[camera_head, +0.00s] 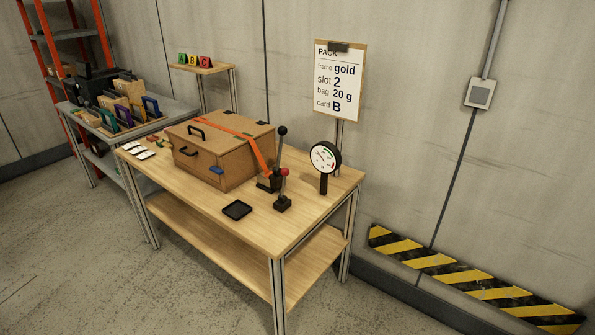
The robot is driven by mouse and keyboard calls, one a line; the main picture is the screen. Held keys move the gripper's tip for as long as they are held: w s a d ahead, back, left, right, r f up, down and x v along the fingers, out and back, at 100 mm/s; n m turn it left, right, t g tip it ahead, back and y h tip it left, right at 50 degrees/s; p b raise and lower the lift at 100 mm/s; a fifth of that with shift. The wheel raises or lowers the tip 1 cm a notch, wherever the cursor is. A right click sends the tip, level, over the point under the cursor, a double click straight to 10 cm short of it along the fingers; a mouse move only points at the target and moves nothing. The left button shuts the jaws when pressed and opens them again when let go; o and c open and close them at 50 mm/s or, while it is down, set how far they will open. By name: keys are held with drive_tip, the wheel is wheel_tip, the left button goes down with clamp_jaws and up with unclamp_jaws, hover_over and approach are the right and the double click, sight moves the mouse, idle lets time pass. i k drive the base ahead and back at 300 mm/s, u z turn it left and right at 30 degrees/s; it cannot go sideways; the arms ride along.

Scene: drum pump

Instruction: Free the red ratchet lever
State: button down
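A short lever with a red knob (285,173) stands on a small black base (283,204) near the right end of the wooden table (250,232). Just behind it, a taller upright lever with a black knob (282,131) rises from a dark block (268,183). An orange strap (258,158) crosses the lid of the brown case (222,174) and runs down to that block. Which of these parts belong to the ratchet is too small to tell. My gripper is not in view.
A round dial gauge (325,158) stands right of the levers. A small black tray (237,210) lies in front of the case. A sign (338,85) stands behind. White cards (145,154) lie at the table's left. The floor in front is clear.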

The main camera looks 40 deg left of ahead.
sight(284, 171)
drive_tip(key=z, duration=0.35)
drive_tip(key=k, duration=0.15)
drive_tip(key=u, duration=3.1)
drive_tip(key=i, duration=0.55)
drive_tip(key=u, duration=0.1)
